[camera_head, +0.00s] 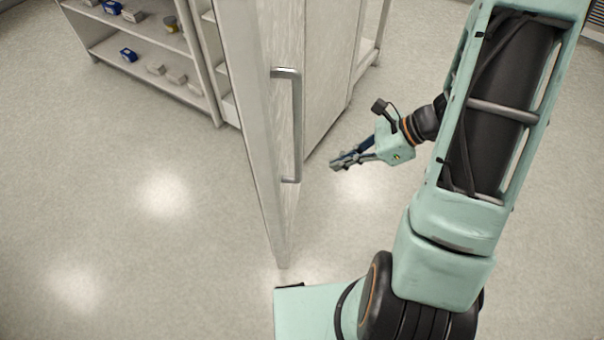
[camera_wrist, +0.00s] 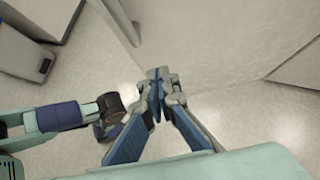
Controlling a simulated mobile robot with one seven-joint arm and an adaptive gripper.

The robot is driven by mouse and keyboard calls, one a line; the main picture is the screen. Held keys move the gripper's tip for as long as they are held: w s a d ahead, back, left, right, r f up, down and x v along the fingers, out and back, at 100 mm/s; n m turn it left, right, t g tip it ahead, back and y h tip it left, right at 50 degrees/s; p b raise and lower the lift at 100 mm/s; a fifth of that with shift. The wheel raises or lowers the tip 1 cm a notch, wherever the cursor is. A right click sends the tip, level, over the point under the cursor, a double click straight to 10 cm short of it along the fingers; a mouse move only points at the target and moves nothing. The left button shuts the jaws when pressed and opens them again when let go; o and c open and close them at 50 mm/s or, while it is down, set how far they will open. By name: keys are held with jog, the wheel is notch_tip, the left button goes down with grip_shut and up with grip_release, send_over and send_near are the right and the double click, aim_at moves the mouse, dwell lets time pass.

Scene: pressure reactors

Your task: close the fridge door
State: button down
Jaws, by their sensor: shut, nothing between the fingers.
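The fridge door (camera_head: 285,45) stands open in the head view, a tall pale panel seen nearly edge-on and jutting toward me. Its metal bar handle (camera_head: 298,130) is on the face turned to the right. The pale fridge body (camera_head: 335,60) is behind it, partly hidden by the door. My gripper (camera_head: 336,164) is to the right of the handle, apart from it in this view, with its fingers together and empty. In the wrist view my gripper (camera_wrist: 158,76) points at a pale panel (camera_wrist: 225,40), apparently the door; I cannot tell whether the fingertips touch it.
An open shelf unit (camera_head: 215,85) with small boxes and cans stands left of the door. The floor left of the door (camera_head: 110,210) is clear, and floor also shows around my gripper.

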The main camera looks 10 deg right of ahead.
aim_at(299, 174)
jog(key=a+r+b+x, duration=0.2)
jog(key=x, duration=1)
jog(key=shift+w+a+f, duration=0.15)
jog(key=shift+w+a, duration=0.05)
jog(key=shift+w, duration=0.1)
